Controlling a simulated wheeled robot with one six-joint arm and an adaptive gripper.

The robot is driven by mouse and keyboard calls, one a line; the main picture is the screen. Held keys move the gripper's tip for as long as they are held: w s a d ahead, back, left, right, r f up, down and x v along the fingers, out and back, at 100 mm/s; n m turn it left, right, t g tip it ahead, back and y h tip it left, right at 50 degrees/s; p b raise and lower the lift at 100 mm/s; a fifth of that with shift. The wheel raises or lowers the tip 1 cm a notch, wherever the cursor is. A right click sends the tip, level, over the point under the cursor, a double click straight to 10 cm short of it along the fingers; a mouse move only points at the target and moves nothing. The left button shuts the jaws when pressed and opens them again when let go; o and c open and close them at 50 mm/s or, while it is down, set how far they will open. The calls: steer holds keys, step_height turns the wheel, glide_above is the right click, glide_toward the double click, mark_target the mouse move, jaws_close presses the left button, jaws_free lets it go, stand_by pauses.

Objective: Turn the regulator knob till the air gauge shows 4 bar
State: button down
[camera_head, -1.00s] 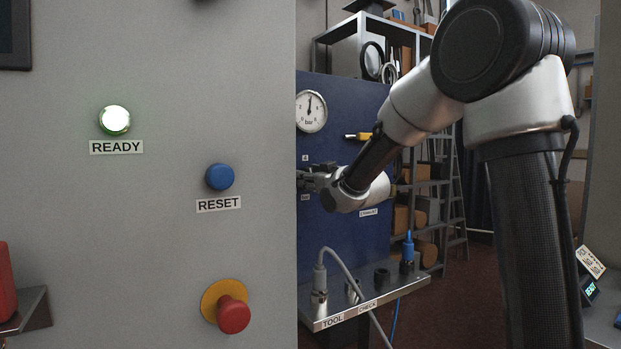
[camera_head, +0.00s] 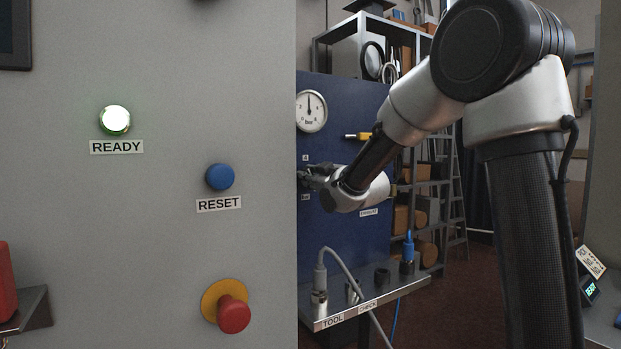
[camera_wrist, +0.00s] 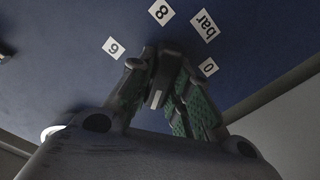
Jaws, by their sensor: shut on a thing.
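The air gauge (camera_head: 311,111) is a round white dial marked bar on the blue panel (camera_head: 340,230). Its needle points about straight up; its numbers are too small to read surely. My gripper (camera_head: 312,174) is at the panel below the gauge, its tips partly hidden by the grey cabinet edge. In the wrist view, my gripper (camera_wrist: 166,92) has its green-padded fingers shut on the regulator knob (camera_wrist: 155,96), of which only a dark part with a pale strip shows. Labels 6, 8, bar and 0 surround the knob.
The grey cabinet front (camera_head: 150,250) fills the left, with a lit READY lamp (camera_head: 115,120), a blue RESET button (camera_head: 220,177) and a red stop button (camera_head: 233,315). A yellow valve handle (camera_head: 358,136) sits right of the gauge. A shelf with connectors (camera_head: 372,300) juts out below.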

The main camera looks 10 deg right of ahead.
steer(key=c, duration=1.3)
jaws_free()
steer(key=shift+s, duration=0.1)
steer(key=v, duration=1.1)
steer(key=shift+s+d, duration=0.15)
steer(key=shift+s, duration=0.2)
